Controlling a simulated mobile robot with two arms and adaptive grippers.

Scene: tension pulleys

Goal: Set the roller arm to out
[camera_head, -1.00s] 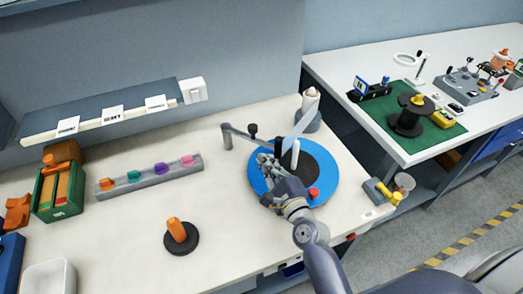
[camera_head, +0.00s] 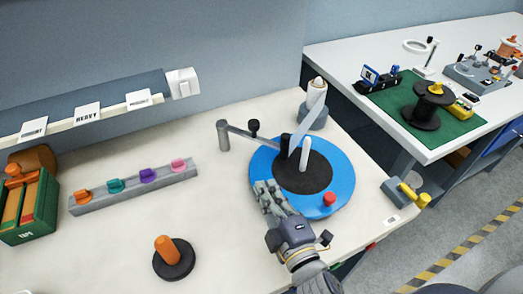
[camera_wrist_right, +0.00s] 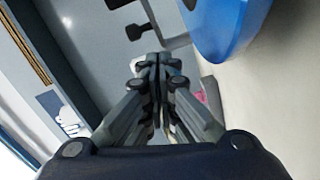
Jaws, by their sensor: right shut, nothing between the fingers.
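The roller arm (camera_head: 250,133) is a grey bar running from an upright grey post (camera_head: 223,136) to a dark roller (camera_head: 285,146) at the blue disc. A black knob (camera_head: 254,126) stands on the bar. The blue disc (camera_head: 343,177) has a black centre, a white peg (camera_head: 305,153) and a red knob (camera_head: 330,198). My right gripper (camera_head: 264,187) is shut and empty over the disc's near left edge, apart from the roller arm. Its closed fingers (camera_wrist_right: 158,62) show in the right wrist view, with the blue disc (camera_wrist_right: 225,30) beside them. My left gripper is out of view.
A white cone (camera_head: 316,95) on a grey base stands behind the disc, with a pale strip reaching toward the roller. A rail of coloured pieces (camera_head: 135,186) and an orange peg on a black base (camera_head: 172,260) are to the left. Bare table lies between.

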